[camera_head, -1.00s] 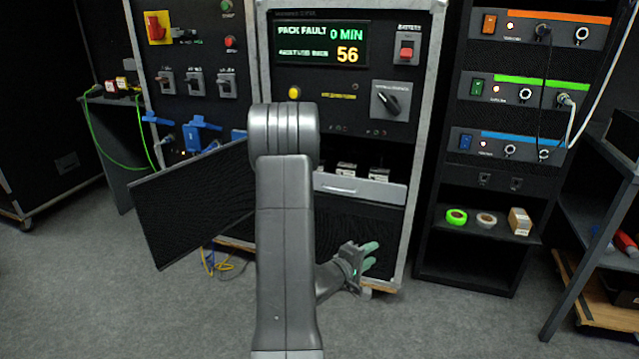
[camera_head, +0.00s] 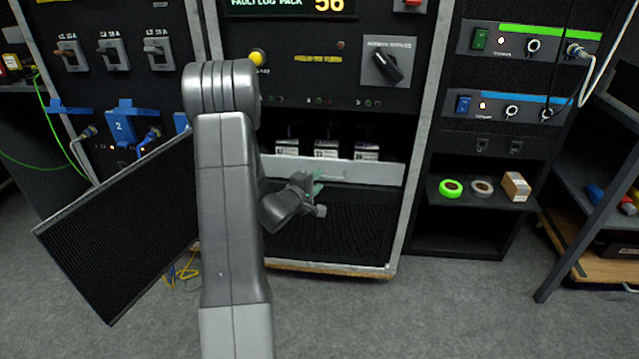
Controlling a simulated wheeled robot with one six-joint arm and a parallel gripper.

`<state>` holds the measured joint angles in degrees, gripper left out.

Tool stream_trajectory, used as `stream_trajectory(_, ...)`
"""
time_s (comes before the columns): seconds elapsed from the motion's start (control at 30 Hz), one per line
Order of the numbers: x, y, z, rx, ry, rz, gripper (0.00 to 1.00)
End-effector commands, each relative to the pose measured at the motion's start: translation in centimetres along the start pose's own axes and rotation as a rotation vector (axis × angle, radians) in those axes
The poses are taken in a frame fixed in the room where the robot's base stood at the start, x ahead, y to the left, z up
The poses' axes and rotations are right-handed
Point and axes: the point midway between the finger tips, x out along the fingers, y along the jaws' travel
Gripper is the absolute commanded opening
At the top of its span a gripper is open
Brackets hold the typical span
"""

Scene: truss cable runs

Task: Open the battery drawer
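The battery drawer (camera_head: 385,172) is in the lower part of the middle cabinet, with a pale grey front strip. Several labelled battery packs (camera_head: 326,150) show upright behind that strip. My gripper (camera_head: 317,184) has green fingertips and is in front of the drawer front, near the strip's lower edge. Whether it touches the strip, and whether its fingers are apart, I cannot tell. My arm hides the left end of the drawer. A black mesh panel (camera_head: 115,230) stands swung out on the left of the bay.
The cabinet has a rotary switch (camera_head: 383,64) and a yellow button (camera_head: 257,59) above the bay. A rack on the right holds green tape (camera_head: 451,189) and a small box (camera_head: 516,186). A dark table (camera_head: 590,200) stands far right. Grey floor (camera_head: 430,310) in front is clear.

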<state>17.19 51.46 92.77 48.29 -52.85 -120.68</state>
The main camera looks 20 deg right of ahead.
Motion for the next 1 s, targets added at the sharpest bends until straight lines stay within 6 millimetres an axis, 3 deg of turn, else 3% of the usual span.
stream_trajectory(0.2, 2.0, -0.1, 0.0, 0.001, -0.001, 0.000, 0.33)
stream_trajectory(0.5, 2.3, 0.0, 0.0, -0.001, 0.000, -0.001, 0.33)
stream_trajectory(0.53, 2.3, 0.0, 0.0, 0.000, 0.000, -0.001, 0.31)
stream_trajectory(0.7, 2.3, 0.0, 0.0, 0.000, 0.000, 0.000, 0.00)
stream_trajectory(1.0, 2.1, 0.0, 0.0, -0.001, 0.000, -0.001, 0.00)
